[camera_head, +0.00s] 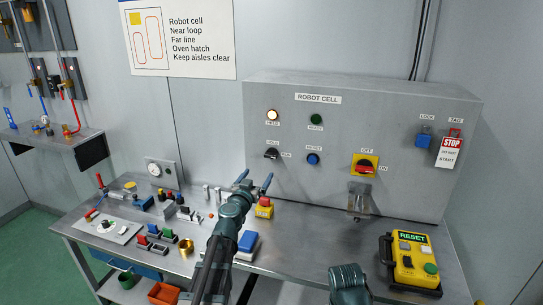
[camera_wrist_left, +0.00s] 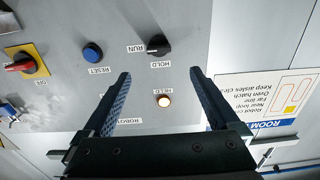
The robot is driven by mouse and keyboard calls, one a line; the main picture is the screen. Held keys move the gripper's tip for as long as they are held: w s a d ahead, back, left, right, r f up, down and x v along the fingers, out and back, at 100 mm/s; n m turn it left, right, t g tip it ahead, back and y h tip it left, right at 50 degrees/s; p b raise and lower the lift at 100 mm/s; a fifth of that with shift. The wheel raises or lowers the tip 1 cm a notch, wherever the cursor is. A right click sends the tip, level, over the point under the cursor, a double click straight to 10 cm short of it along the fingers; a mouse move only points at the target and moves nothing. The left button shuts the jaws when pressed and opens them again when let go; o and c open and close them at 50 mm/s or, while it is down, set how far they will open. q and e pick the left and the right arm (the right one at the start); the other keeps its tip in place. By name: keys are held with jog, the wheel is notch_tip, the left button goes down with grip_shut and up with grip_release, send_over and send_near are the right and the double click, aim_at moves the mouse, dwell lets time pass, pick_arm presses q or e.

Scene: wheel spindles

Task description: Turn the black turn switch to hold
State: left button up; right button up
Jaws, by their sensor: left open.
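The black turn switch (camera_head: 271,153) sits on the front of the grey robot cell panel, with a HOLD label above it and a RUN label to its right. In the left wrist view the switch (camera_wrist_left: 158,45) appears upside down, and its handle seems to lean toward RUN. My left gripper (camera_head: 254,182) is open and empty, below the switch in the head view. In the left wrist view its two blue fingers (camera_wrist_left: 160,75) stand wide apart, with the switch beyond their tips and touching neither. My right gripper's fingers do not show.
A lit lamp (camera_head: 272,115) is above the switch, and a blue reset button (camera_head: 312,158) and a red-yellow switch (camera_head: 365,167) are to its right. A yellow-red button box (camera_head: 264,208) and a yellow reset pendant (camera_head: 413,262) stand on the bench.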

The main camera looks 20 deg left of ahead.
aim_at(270, 157)
pick_arm(q)
jog(key=shift+w, duration=0.1)
jog(key=w, duration=1.3)
jog(key=shift+w+d, duration=0.3)
jog(key=shift+d, duration=0.05)
jog(key=c, duration=1.4)
